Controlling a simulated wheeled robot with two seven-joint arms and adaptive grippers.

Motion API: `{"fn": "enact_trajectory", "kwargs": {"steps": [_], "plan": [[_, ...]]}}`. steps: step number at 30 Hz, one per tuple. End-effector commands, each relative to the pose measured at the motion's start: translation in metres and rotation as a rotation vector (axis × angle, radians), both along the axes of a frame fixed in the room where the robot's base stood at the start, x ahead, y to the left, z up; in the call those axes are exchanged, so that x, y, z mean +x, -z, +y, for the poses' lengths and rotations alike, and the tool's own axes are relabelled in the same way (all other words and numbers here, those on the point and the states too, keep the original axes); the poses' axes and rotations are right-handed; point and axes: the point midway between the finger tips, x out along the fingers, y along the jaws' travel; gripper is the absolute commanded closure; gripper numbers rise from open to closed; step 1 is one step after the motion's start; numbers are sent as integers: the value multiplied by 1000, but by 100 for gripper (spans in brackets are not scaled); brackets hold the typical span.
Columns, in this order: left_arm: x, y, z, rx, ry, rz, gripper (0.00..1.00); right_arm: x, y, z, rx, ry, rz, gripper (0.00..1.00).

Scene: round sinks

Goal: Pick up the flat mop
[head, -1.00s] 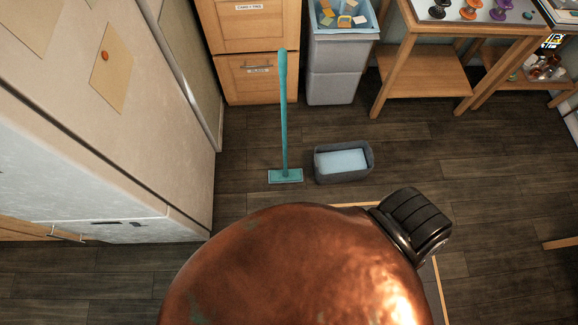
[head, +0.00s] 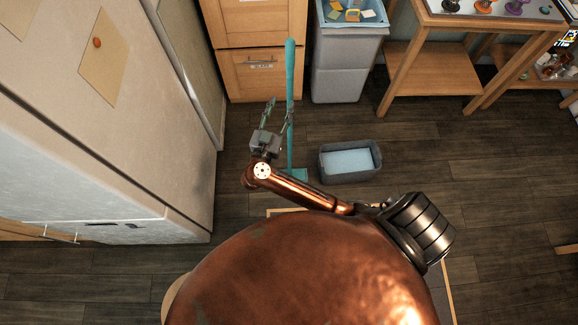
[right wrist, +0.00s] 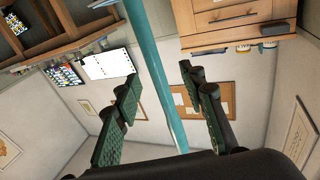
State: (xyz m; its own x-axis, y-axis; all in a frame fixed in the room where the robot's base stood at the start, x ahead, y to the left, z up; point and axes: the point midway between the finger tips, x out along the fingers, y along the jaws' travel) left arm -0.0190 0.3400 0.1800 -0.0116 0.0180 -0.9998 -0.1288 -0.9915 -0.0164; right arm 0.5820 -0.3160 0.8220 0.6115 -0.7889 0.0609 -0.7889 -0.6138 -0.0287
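The flat mop stands upright, with its teal handle (head: 290,70) in front of the wooden drawers. Its flat teal head (head: 298,174) is on the floor, partly hidden by my right arm. My right gripper (head: 277,110) is open at the handle, about midway up it in the head view. In the right wrist view the handle (right wrist: 160,75) runs between the two spread green-padded fingers (right wrist: 160,108), with a gap to each side. I cannot tell if it touches the palm. My left gripper is not in view.
A grey tub (head: 349,160) with light blue content stands right of the mop head. A grey bin (head: 340,70) and a wooden table (head: 435,75) stand behind it. A tall pale cabinet (head: 100,120) closes the left side. The dark wood floor (head: 500,180) is clear at right.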

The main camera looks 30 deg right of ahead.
Motion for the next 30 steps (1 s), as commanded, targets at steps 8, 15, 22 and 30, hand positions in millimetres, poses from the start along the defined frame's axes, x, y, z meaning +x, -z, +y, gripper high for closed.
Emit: {"fn": "enact_trajectory", "kwargs": {"steps": [8,15,22,30], "plan": [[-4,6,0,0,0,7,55,5,8,-13,31,31,63,62],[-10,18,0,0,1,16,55,20,8,-37,28,31,61,62],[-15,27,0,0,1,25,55,36,6,-61,29,31,62,62],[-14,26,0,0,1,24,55,38,4,-63,32,30,60,62]]}}
